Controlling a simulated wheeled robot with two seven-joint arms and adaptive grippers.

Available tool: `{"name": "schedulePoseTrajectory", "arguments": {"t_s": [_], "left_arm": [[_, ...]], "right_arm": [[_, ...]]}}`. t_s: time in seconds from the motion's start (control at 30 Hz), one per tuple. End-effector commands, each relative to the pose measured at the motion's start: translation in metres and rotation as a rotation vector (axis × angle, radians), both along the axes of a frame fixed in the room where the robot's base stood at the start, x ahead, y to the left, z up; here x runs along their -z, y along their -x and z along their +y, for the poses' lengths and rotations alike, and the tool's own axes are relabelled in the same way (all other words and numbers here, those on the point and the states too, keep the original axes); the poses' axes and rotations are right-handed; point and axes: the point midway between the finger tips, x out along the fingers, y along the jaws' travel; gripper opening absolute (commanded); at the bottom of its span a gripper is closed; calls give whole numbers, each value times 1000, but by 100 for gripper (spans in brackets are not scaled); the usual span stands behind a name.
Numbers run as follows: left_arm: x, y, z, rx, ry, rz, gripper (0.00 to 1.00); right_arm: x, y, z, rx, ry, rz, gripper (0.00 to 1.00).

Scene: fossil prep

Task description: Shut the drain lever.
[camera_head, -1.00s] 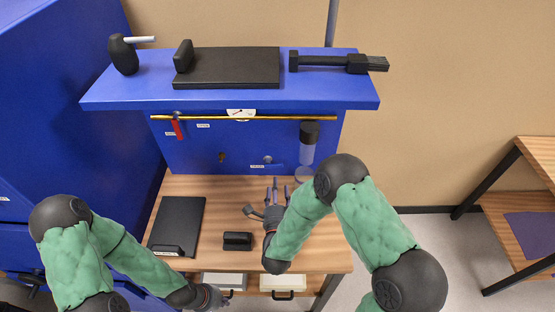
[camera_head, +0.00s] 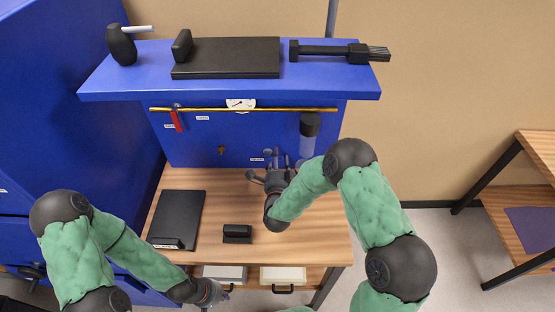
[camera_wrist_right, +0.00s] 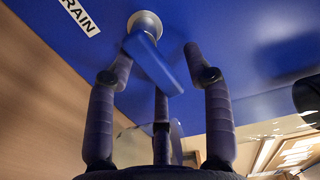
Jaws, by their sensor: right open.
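The drain lever (camera_wrist_right: 153,65) is a blue handle on a pale round hub in the right wrist view, beside a white label reading "RAIN", its start cut off. The handle slants down and right from the hub. My right gripper (camera_wrist_right: 158,58) is open, with fingers on both sides of the handle; I cannot tell whether they touch it. In the head view my right gripper (camera_head: 275,160) is at the lower part of the blue panel and its fingers largely hide the lever. My left gripper (camera_head: 213,294) is low, by the table's front edge; its opening is unclear.
A brass pipe (camera_head: 260,109) with a red lever (camera_head: 177,121) and a gauge (camera_head: 240,104) crosses the panel. A clear cylinder with a black cap (camera_head: 309,124) hangs right of my right gripper. A black tray (camera_head: 180,215) and a black block (camera_head: 237,232) lie on the table.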

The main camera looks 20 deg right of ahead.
Motion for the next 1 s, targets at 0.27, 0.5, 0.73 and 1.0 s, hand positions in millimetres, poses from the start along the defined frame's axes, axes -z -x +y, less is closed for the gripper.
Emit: {"name": "schedulePoseTrajectory", "arguments": {"t_s": [0.27, 0.5, 0.73, 1.0], "left_arm": [[0, 0, 0, 0, 0, 0, 0], [7, 0, 0, 0, 0, 0, 0], [29, 0, 0, 0, 0, 0, 0], [33, 0, 0, 0, 0, 0, 0]], "right_arm": [[0, 0, 0, 0, 0, 0, 0], [2, 0, 0, 0, -21, -8, 0], [7, 0, 0, 2, -114, -35, 0], [6, 0, 1, 0, -153, -42, 0]]}}
